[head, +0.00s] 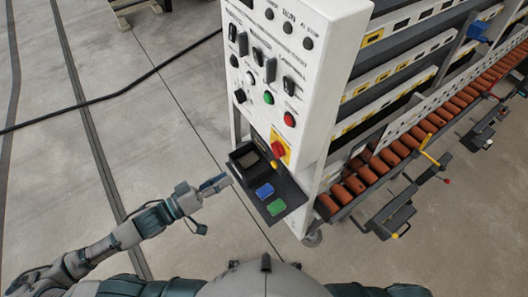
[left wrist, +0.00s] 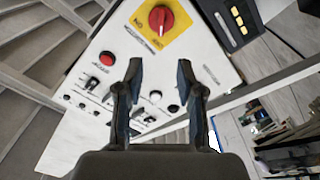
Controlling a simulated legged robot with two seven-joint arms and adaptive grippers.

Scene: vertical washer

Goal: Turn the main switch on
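The main switch (head: 278,149) is a red rotary knob on a yellow plate, low on the front of the white control panel (head: 318,55). In the left wrist view the red knob (left wrist: 160,19) shows at the top, with its yellow plate around it. My left gripper (head: 214,184) is left of and below the switch in the head view, apart from the panel. In the left wrist view the two fingers (left wrist: 160,72) stand apart with nothing between them. The knob lies beyond the fingertips, untouched. My right gripper is not in view.
A black shelf (head: 297,193) with an open box (head: 250,163), a blue block (head: 264,191) and a green block (head: 276,207) juts out below the switch. Other knobs and buttons cover the panel. Orange rollers (head: 390,158) run right.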

